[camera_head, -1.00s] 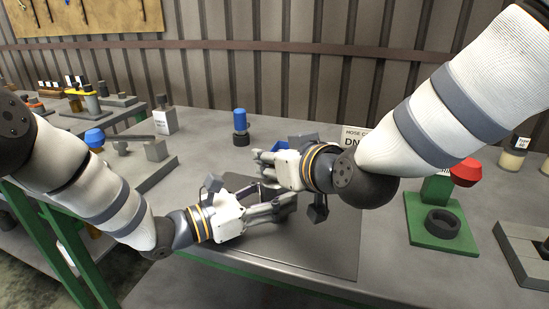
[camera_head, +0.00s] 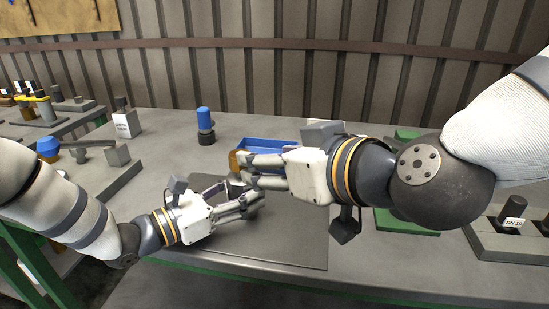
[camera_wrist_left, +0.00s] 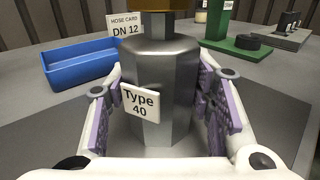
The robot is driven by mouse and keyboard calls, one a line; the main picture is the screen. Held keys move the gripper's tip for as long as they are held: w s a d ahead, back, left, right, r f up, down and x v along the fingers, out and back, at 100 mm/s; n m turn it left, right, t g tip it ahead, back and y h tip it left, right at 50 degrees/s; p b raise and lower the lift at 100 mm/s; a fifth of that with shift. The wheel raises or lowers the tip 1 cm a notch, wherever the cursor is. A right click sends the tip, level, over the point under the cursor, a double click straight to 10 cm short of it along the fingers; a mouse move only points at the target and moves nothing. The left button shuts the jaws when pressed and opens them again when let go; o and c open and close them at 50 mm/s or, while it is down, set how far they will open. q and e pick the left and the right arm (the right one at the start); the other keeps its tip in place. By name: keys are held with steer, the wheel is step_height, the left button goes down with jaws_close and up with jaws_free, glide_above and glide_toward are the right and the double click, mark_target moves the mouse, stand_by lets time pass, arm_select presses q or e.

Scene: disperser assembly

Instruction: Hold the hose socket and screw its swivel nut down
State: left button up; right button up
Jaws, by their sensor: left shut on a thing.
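In the left wrist view a grey metal hose socket (camera_wrist_left: 165,75) stands upright with a label "Type 40". A brass-coloured part, which looks like the swivel nut (camera_wrist_left: 170,5), sits on top and is cut off by the frame. My left gripper (camera_head: 248,203) is shut on the socket, one purple-padded finger on each side. In the head view the brass part (camera_head: 235,160) shows at the fingertips of my right gripper (camera_head: 248,170). The right fingers stand apart, but I cannot tell whether they touch it. Most of the socket is hidden in the head view.
A blue tray (camera_head: 270,146) is behind the grippers, with a card "DN 12" (camera_wrist_left: 127,27) beside it. A blue-topped black part (camera_head: 205,125) stands at the back left. A green stand (camera_wrist_left: 240,42) and a grey block with dark posts (camera_head: 515,232) are right. The mat's front (camera_head: 280,245) is clear.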

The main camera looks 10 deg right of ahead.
stand_by(0.3)
arm_select(q)
steer(key=o, duration=1.7)
steer(key=shift+a, duration=0.1)
